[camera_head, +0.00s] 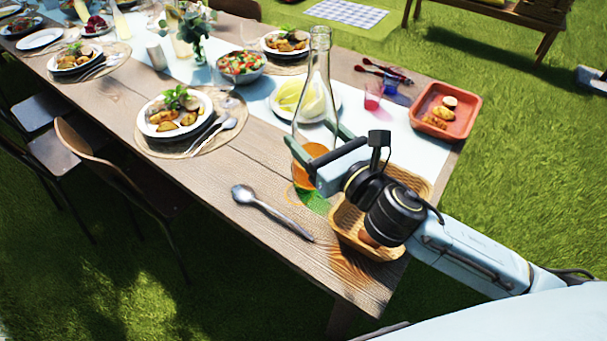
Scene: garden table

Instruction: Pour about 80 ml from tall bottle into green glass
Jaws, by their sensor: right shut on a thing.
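The tall bottle (315,90) is clear glass with a long neck and orange liquid in its lower part. It stands about upright near the front right of the table. My right gripper (318,150) is shut on its body, coming from the right. I cannot tell whether its base touches the table. A green patch (316,202) shows on the wood just right of the bottle's base; it looks like tinted light or part of the green glass. The green glass itself is not clearly visible, perhaps hidden behind the bottle or gripper. My left gripper is not in view.
A wicker basket (345,222) lies under my right arm. A spoon (270,212) lies left of it. Red (373,96) and blue (390,85) glasses and an orange tray (470,115) stand beyond. Bare wood lies front left.

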